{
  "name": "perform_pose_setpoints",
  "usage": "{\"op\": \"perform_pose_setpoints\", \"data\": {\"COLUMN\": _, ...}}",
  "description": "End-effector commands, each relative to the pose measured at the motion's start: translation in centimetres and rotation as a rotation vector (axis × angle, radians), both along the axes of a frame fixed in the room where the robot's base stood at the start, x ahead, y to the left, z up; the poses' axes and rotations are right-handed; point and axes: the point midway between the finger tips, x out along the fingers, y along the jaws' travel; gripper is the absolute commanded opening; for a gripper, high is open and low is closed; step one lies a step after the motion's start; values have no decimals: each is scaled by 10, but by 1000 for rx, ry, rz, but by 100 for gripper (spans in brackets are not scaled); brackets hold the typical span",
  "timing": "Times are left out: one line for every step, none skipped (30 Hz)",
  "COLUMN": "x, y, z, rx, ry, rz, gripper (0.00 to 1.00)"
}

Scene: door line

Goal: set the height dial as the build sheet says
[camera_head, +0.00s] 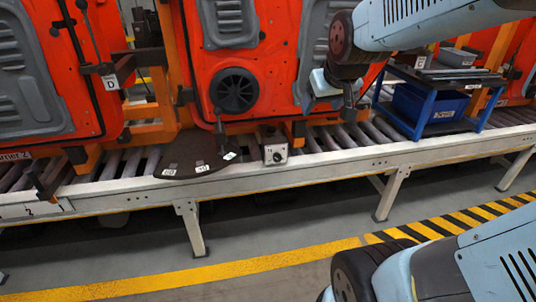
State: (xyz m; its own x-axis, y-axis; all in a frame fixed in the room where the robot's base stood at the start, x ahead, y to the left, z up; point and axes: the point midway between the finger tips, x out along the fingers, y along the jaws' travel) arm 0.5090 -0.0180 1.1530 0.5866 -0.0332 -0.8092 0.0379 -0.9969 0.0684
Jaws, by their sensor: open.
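A small grey box with a dark round knob (271,133) and a dial face with tiny marks (275,153) stands on the front rail of the conveyor, below the orange door. I take it for the height dial, but its setting is too small to read. My gripper (348,102) hangs from the arm at upper right, in front of the orange door. It is to the right of the dial box, higher in the picture and apart from it. It looks empty; its fingers are small and dark. No build sheet is clearly readable.
A dark round plate (192,160) with white number tags lies left of the box. A blue rack (437,100) with a blue bin stands at right. A yellow floor line (200,278) runs along the clear front floor.

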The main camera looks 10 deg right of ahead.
Motion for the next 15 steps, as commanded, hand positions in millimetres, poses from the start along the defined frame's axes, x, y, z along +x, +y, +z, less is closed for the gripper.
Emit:
{"op": "perform_pose_setpoints", "data": {"x": 17, "y": -1, "z": -7, "rx": -7, "ry": -11, "rz": 6, "gripper": 69}}
{"op": "perform_pose_setpoints", "data": {"x": 27, "y": -1, "z": -11, "rx": -12, "ry": -23, "rz": 11, "gripper": 69}}
{"op": "perform_pose_setpoints", "data": {"x": 39, "y": -1, "z": -16, "rx": -17, "ry": -39, "rz": 19, "gripper": 69}}
{"op": "perform_pose_setpoints", "data": {"x": 49, "y": -1, "z": -19, "rx": -22, "ry": -50, "rz": 23, "gripper": 69}}
{"op": "perform_pose_setpoints", "data": {"x": 58, "y": -1, "z": -23, "rx": -25, "ry": -62, "rz": 29, "gripper": 69}}
{"op": "perform_pose_setpoints", "data": {"x": 70, "y": -1, "z": -28, "rx": -30, "ry": -78, "rz": 36, "gripper": 69}}
{"op": "perform_pose_setpoints", "data": {"x": 79, "y": -2, "z": -32, "rx": -34, "ry": -90, "rz": 41, "gripper": 69}}
{"op": "perform_pose_setpoints", "data": {"x": 88, "y": -2, "z": -37, "rx": -37, "ry": -101, "rz": 46, "gripper": 69}}
{"op": "perform_pose_setpoints", "data": {"x": 99, "y": -2, "z": -43, "rx": -41, "ry": -115, "rz": 54, "gripper": 69}}
{"op": "perform_pose_setpoints", "data": {"x": 107, "y": -2, "z": -48, "rx": -43, "ry": -127, "rz": 59, "gripper": 69}}
{"op": "perform_pose_setpoints", "data": {"x": 115, "y": -2, "z": -53, "rx": -46, "ry": -139, "rz": 65, "gripper": 69}}
{"op": "perform_pose_setpoints", "data": {"x": 126, "y": -2, "z": -59, "rx": -49, "ry": -155, "rz": 72, "gripper": 69}}
{"op": "perform_pose_setpoints", "data": {"x": 134, "y": -2, "z": -64, "rx": -52, "ry": -167, "rz": 78, "gripper": 69}}
{"op": "perform_pose_setpoints", "data": {"x": 142, "y": -2, "z": -70, "rx": -57, "ry": -179, "rz": 83, "gripper": 69}}
{"op": "perform_pose_setpoints", "data": {"x": 152, "y": -1, "z": -77, "rx": -61, "ry": -194, "rz": 91, "gripper": 69}}
